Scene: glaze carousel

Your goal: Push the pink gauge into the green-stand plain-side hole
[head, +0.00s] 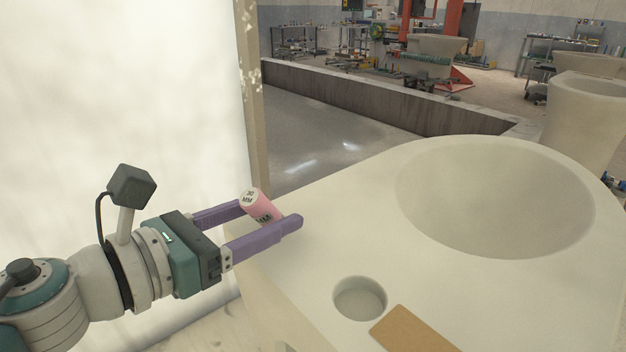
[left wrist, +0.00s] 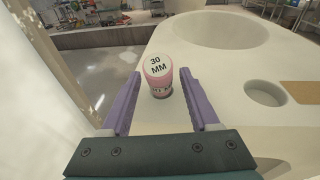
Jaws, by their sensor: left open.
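The pink gauge (head: 265,206) is a short cylinder with a pale top marked 30 MM. It sits near the left edge of a cream surface (head: 320,230) and also shows in the left wrist view (left wrist: 161,82). My left gripper (head: 270,213) is open, with its purple fingers on either side of the gauge. In the left wrist view a gap shows beside each finger. The gauge's lower part is partly hidden by the near finger in the head view. I see no green stand and cannot identify its plain-side hole. My right gripper is not in view.
The cream surface has a small round recess (head: 360,298), a brown board (head: 414,330) beside it, and a large shallow bowl (head: 495,200) behind. A pale upright panel (head: 120,90) with a post stands on the left. Bare surface lies between gauge and recess.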

